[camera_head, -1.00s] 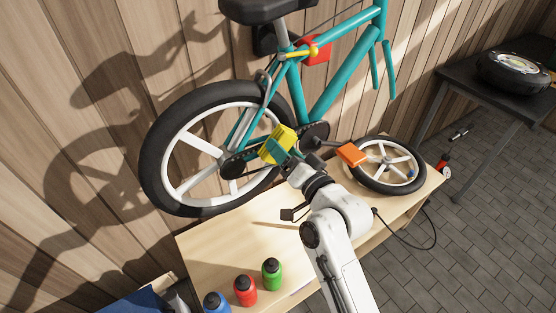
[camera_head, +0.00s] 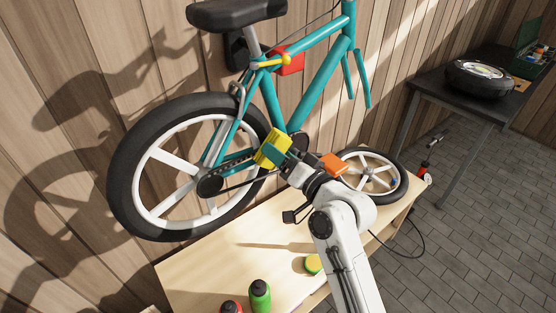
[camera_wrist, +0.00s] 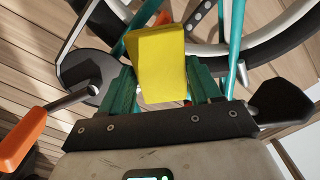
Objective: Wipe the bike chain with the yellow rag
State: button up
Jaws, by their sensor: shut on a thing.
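The yellow rag (camera_head: 268,148) is a folded, block-like piece held in my gripper (camera_head: 279,155). In the wrist view the rag (camera_wrist: 160,62) sits between the two green fingers, which are shut on it. The bike chain (camera_head: 238,166) runs from the rear hub up to the crank of the teal bike (camera_head: 325,75). The rag is beside the crank end of the chain and overlaps it in the head view. I cannot tell whether they touch. The rag and gripper hide part of the chain.
An orange pedal (camera_head: 333,164) is close to my gripper's right; it also shows in the wrist view (camera_wrist: 22,140). The rear wheel (camera_head: 125,200) stands left. A loose wheel (camera_head: 398,181) lies on the workbench (camera_head: 215,255). Green (camera_head: 260,295) and red bottles stand at the front.

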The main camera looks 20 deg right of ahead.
jog(key=shift+w+d+r, duration=0.1)
jog(key=shift+d+r, duration=0.05)
jog(key=shift+d, duration=0.05)
jog(key=shift+v, duration=2.95)
jog(key=v, duration=0.3)
jog(key=shift+a, duration=0.1)
